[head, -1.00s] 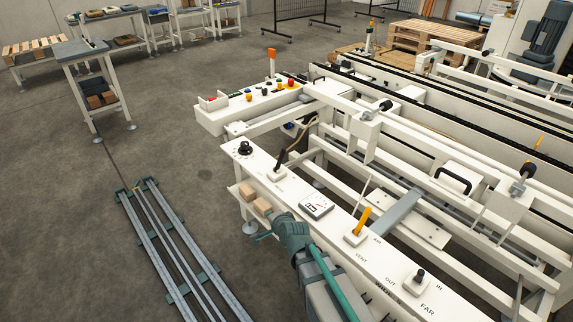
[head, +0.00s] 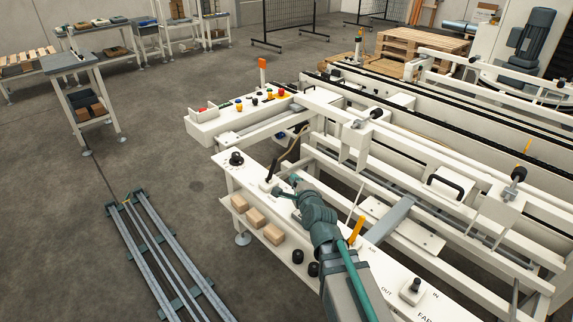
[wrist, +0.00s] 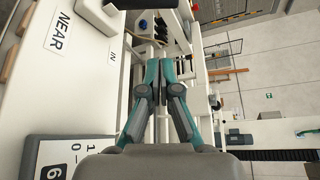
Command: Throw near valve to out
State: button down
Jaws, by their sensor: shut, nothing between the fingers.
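The near valve (head: 276,170) is a black lever on a small white base, on the sloped white panel of the machine. In the head view its lever leans up and to the right. My gripper (head: 280,191) is right beside the valve base, on its near right side; I cannot tell whether it touches. In the wrist view the gripper fingers (wrist: 158,66) are closed together and empty. The NEAR label (wrist: 62,31) and the IN label (wrist: 113,53) are on the panel at the left. A white block (wrist: 97,14) and a dark piece at the top edge are cut off.
The far valve (head: 412,289) stands at the lower right of the panel, with a yellow lever (head: 356,231) between. Small brown boxes (head: 255,218) lie on the shelf below. A control box with coloured buttons (head: 243,107) is behind. White machine rails lie to the right.

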aim_at(272, 171)
jog(key=shift+d, duration=0.5)
jog(key=shift+w+a, duration=0.1)
jog(key=shift+w, duration=0.05)
jog(key=x, duration=0.3)
jog(key=a+x, duration=0.1)
jog(key=x, duration=0.2)
jog(key=a+r+p+x, duration=0.1)
jog(key=x, duration=0.1)
jog(key=shift+w+a+f, duration=0.1)
jog(key=shift+w, duration=0.1)
jog(key=shift+s+a, duration=0.35)
jog(key=shift+a, duration=0.3)
jog(key=shift+d+b, duration=0.1)
jog(key=shift+b, duration=0.85)
